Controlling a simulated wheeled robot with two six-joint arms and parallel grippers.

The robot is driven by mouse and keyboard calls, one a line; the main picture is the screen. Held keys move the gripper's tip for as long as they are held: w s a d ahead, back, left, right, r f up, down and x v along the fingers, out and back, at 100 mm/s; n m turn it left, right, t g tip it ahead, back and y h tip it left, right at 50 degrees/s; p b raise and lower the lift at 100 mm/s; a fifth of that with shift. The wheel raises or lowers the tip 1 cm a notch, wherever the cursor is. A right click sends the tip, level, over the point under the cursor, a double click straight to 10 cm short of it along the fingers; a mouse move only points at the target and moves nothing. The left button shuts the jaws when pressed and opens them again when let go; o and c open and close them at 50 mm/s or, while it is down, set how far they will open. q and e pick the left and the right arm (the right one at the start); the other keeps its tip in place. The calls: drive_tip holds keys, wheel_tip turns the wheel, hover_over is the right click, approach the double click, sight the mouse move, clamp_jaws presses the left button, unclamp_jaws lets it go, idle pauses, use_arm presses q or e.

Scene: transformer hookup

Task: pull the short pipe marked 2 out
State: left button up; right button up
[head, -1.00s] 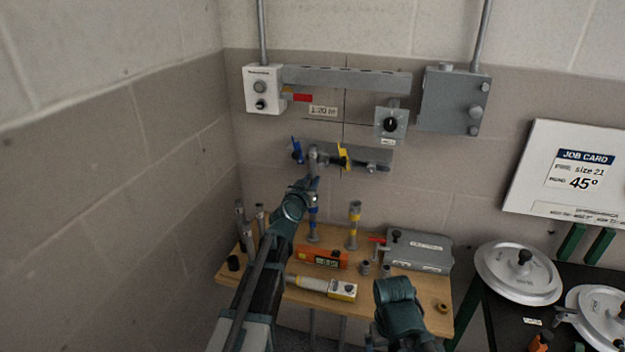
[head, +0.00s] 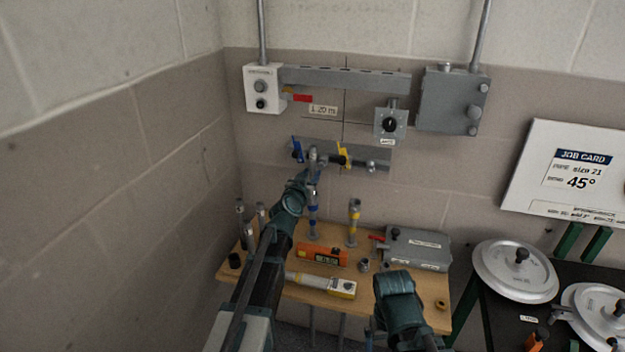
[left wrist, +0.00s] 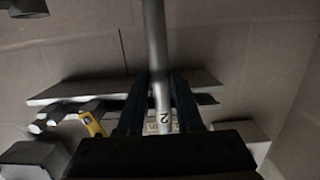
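The short pipe marked 2 (left wrist: 158,60) is a plain grey tube. In the head view my left gripper (head: 310,186) is at an upright grey pipe with blue bands (head: 313,212), above the wooden table and below the wall valves. Part of that pipe is hidden by the gripper. My right gripper's fingers are not visible.
A yellow-banded pipe (head: 353,225) stands close on the right. The blue valve handle (head: 297,150) and yellow valve handle (head: 343,155) are just above. An orange level (head: 321,254), a yellow-white tool (head: 325,285) and a grey case (head: 417,250) lie on the table (head: 275,287).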

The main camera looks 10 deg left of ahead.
use_arm(q)
drive_tip(key=o, duration=0.4)
drive_tip(key=shift+c, duration=0.2)
drive_tip(key=shift+s, duration=0.1)
drive_tip(key=shift+s, duration=2.45)
